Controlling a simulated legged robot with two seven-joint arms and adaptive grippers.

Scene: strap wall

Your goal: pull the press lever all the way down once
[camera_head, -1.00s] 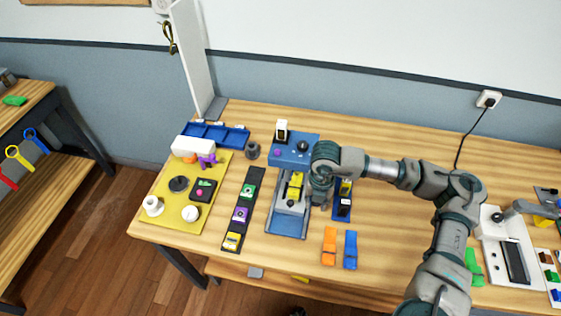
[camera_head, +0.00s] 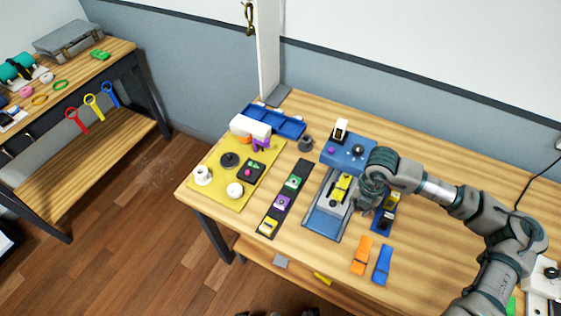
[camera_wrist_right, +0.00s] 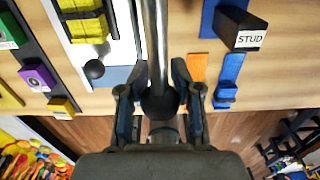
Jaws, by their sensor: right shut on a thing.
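The press (camera_head: 348,153) stands on the wooden table, with a blue head block at the back and a blue base plate (camera_head: 323,222) in front. A yellow piece (camera_head: 342,187) lies on its grey bed. My right gripper (camera_head: 368,200) is at the press's right side, its fingers partly hidden by its own wrist. In the right wrist view, the press lever (camera_wrist_right: 153,35) is a grey metal rod ending in a dark ball knob (camera_wrist_right: 160,104). My right gripper (camera_wrist_right: 160,82) is shut around the knob end. My left gripper is not in view.
An orange strap (camera_head: 360,256) and a blue strap (camera_head: 382,265) lie in front. A dark strip (camera_head: 283,200) with coloured pieces and a yellow mat (camera_head: 212,194) are to the left.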

